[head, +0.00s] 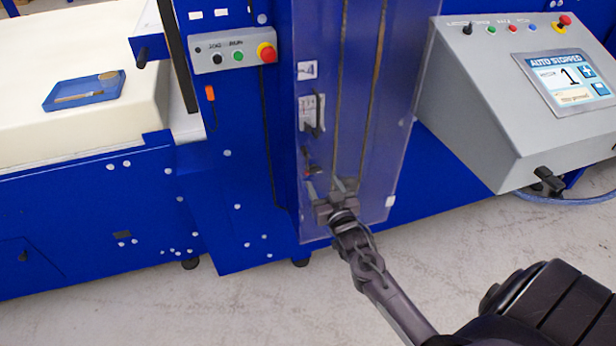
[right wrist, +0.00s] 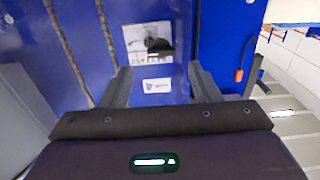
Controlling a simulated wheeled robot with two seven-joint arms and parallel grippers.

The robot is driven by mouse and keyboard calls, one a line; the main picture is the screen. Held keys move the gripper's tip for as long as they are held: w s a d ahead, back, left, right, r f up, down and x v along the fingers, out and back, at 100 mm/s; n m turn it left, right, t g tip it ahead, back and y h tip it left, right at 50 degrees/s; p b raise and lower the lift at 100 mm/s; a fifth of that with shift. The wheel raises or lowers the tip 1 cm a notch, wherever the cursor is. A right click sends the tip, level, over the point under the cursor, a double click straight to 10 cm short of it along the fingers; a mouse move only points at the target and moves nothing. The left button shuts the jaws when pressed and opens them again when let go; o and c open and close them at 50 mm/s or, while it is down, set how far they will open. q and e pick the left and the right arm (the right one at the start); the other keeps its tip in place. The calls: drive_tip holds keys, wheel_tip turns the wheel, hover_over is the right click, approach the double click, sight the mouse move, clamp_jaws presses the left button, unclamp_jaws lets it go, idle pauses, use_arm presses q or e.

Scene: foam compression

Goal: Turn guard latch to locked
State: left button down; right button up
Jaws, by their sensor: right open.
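The guard is a tall clear panel (head: 345,130) on the blue machine, in the middle of the head view. The guard latch (head: 311,113) is a pale plate with a dark upright handle at the panel's left side. In the right wrist view, a pale plate with a black knob, apparently the latch (right wrist: 150,42), is beyond the fingertips. My right gripper (head: 337,185) is open in front of the panel's lower part, below the latch in the head view. Its spread fingers (right wrist: 160,80) hold nothing and look apart from the latch. My left gripper is not in view.
A grey button box (head: 235,52) with a red stop button is left of the panel. A grey console (head: 520,100) reading "AUTO STOPPED" stands right. A blue tray (head: 84,96) lies on the cream block (head: 40,130) at left. Bare floor (head: 230,310) lies in front.

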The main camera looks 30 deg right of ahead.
sight(316, 172)
drive_tip(key=x, duration=0.4)
drive_tip(key=shift+w, duration=0.65)
drive_tip(key=c, duration=1)
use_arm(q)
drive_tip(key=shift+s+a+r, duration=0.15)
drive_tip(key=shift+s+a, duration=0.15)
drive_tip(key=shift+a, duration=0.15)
